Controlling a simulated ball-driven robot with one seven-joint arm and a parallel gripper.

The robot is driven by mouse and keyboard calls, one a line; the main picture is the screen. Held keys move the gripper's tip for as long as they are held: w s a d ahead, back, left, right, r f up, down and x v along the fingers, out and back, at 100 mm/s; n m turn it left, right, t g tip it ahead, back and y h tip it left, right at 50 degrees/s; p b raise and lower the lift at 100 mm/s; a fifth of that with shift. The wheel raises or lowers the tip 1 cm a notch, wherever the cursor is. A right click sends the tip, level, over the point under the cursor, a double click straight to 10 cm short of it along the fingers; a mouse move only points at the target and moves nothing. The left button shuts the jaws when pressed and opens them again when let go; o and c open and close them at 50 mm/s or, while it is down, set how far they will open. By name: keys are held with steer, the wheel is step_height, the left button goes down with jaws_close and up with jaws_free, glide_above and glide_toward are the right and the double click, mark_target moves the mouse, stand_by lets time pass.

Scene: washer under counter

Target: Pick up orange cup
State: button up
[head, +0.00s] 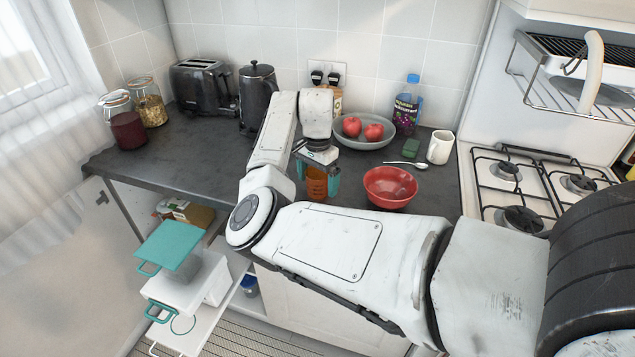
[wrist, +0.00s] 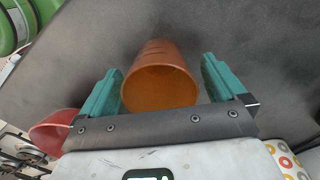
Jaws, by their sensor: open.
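The orange cup (head: 317,186) stands on the dark countertop, partly behind my arm in the head view. In the wrist view the orange cup (wrist: 160,80) lies between the two teal fingers, with its open mouth towards the camera. My gripper (head: 318,175) is open around the cup in the head view. In the wrist view my gripper (wrist: 160,90) shows a finger on each side of the cup, with a gap on the right and little or no gap on the left.
A red bowl (head: 390,187) stands close to the right of the cup. A grey plate (head: 362,141) with red fruit, a bottle (head: 407,105), a white mug (head: 440,147) and a spoon (head: 405,164) are behind. A kettle (head: 257,97) and toaster (head: 203,86) stand at the back left.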

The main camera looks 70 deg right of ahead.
steer(key=shift+f, duration=0.35)
steer(key=shift+c, duration=0.3)
steer(key=c, duration=1)
steer(key=shift+r, duration=0.1)
